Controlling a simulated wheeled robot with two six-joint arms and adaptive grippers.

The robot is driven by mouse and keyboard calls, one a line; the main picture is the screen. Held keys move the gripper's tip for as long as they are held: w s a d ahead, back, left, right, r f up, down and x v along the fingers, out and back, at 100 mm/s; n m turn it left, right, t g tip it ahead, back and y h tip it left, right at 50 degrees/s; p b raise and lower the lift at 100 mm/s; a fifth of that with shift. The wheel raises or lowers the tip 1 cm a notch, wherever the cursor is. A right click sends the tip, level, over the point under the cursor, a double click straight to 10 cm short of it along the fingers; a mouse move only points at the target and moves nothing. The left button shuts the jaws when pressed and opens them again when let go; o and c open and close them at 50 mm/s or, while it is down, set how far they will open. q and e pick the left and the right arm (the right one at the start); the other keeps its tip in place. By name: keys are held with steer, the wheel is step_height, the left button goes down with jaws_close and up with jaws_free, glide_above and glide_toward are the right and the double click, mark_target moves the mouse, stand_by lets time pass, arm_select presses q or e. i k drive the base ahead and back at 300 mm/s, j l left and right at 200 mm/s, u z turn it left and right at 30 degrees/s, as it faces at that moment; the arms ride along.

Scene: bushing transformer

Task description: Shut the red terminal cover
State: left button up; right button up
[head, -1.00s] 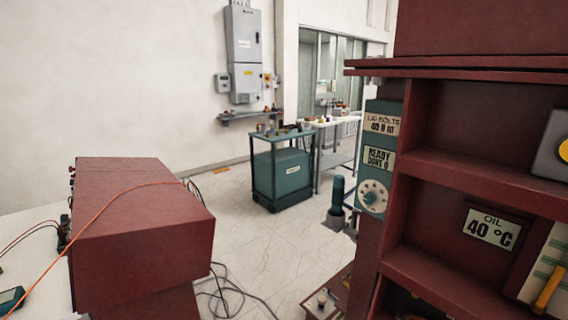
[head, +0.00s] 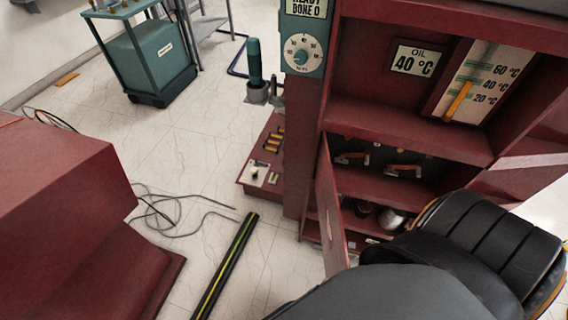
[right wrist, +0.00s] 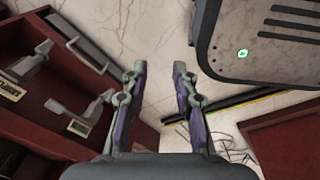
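The red terminal cover (head: 330,205) is a thin red door that stands open, swung out from the left side of the lower compartment (head: 390,170) of the red cabinet. Two levers with orange parts show inside. My right arm crosses the lower right of the head view and hides part of the compartment; its fingers do not show there. In the right wrist view my right gripper (right wrist: 157,72) is open, with nothing between its fingers and floor beyond. The compartment's levers (right wrist: 75,112) are left of it. I cannot clearly make out the cover there. My left gripper is out of view.
A red block-shaped cabinet (head: 50,200) stands at the left. A black pole with yellow stripes (head: 225,265) and loose cables (head: 170,210) lie on the floor between. A low red box (head: 262,160) stands beside the cabinet. Pale floor is free in the middle.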

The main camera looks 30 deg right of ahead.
mark_target(335, 251)
steer(key=i+j+z, duration=0.1)
steer(key=z, duration=1.55)
